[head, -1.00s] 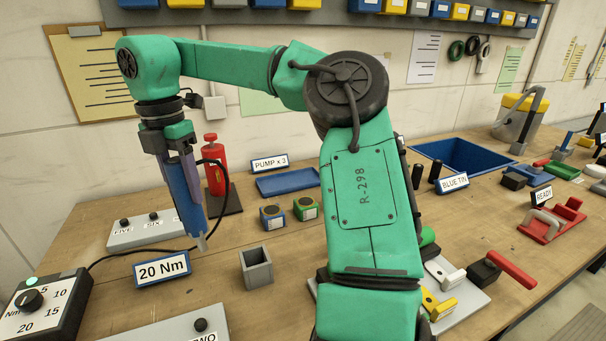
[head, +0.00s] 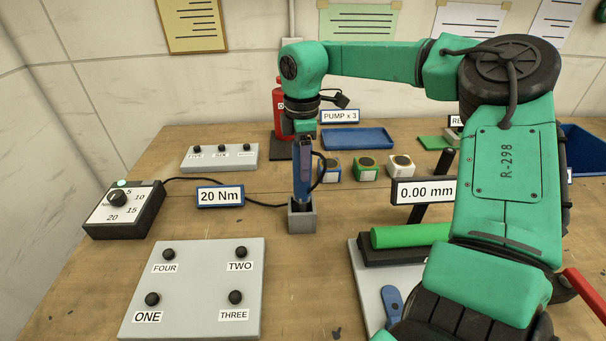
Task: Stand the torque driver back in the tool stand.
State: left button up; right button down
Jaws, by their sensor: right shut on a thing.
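The torque driver (head: 302,178) is blue and dark with a thin cable, and it hangs close to upright. My right gripper (head: 304,143) is shut on its upper part. The tool stand (head: 302,223) is a small grey square holder on the bench. The driver's lower end is at the stand's opening and seems to reach into it; how deep it sits, I cannot tell. My left gripper is not in view.
The controller box with a dial (head: 122,208) and the 20 Nm sign (head: 220,196) are left of the stand. A grey plate with labelled knobs (head: 195,315) lies in front left. Small blocks (head: 367,168) and a blue tray (head: 357,139) are behind.

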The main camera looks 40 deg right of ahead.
jog(key=f, duration=0.2)
jog(key=f+p, duration=0.1)
jog(key=f, duration=0.1)
jog(key=shift+a, duration=0.25)
jog(key=shift+w+d+f, duration=0.1)
jog(key=shift+d+f, duration=0.05)
jog(key=shift+f, duration=0.15)
jog(key=shift+f+b, duration=0.15)
jog(key=shift+b, duration=0.15)
jog(key=shift+c, duration=1.4)
grip_release()
jog(key=shift+r, duration=0.4)
notch_tip(320, 180, up, 11)
jog(key=shift+r+b, duration=0.1)
jog(key=shift+b, duration=0.8)
jog(key=shift+r, duration=0.25)
